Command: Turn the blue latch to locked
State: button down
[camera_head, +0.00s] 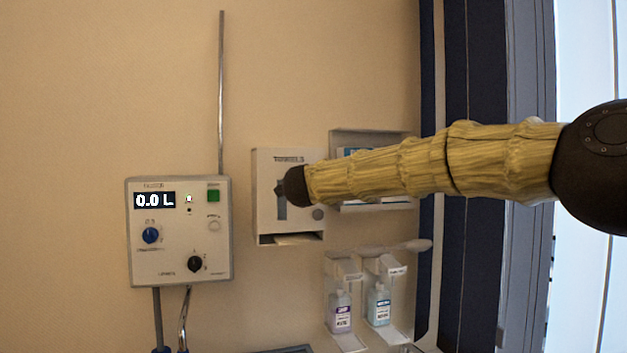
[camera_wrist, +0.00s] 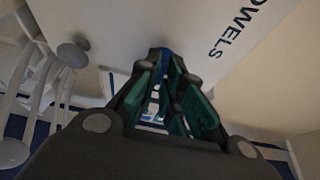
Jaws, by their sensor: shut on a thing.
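A white towel dispenser (camera_head: 268,222) hangs on the wall in the head view. Its face also fills the upper part of the wrist view (camera_wrist: 150,22), with the letters "OWELS" on it. My gripper (camera_wrist: 166,68), black with green pads, reaches up to the dispenser in the wrist view. A small blue part, seemingly the blue latch (camera_wrist: 165,55), shows between its fingertips, and the fingers are shut on it. Most of the latch is hidden by the fingers, so I cannot tell its angle. In the head view my arm covers the dispenser's right side; the latch is hidden there.
A control box (camera_head: 178,262) with a blue knob (camera_head: 151,235) hangs left of the dispenser. Two soap bottles (camera_head: 340,310) (camera_head: 379,306) sit in wall holders below. A shelf box (camera_head: 372,136) is behind my arm. A round grey knob (camera_wrist: 73,54) is left of my gripper.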

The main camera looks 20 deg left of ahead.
jog(key=shift+w+d+r, duration=0.1)
jog(key=shift+d+r, duration=0.05)
jog(key=shift+r, duration=0.2)
jog(key=c, duration=1.6)
grip_release()
jog(key=shift+o, duration=0.2)
jog(key=shift+w+f, duration=0.15)
jog(key=shift+f, duration=0.15)
jog(key=v, duration=1.2)
jog(key=shift+a, duration=0.2)
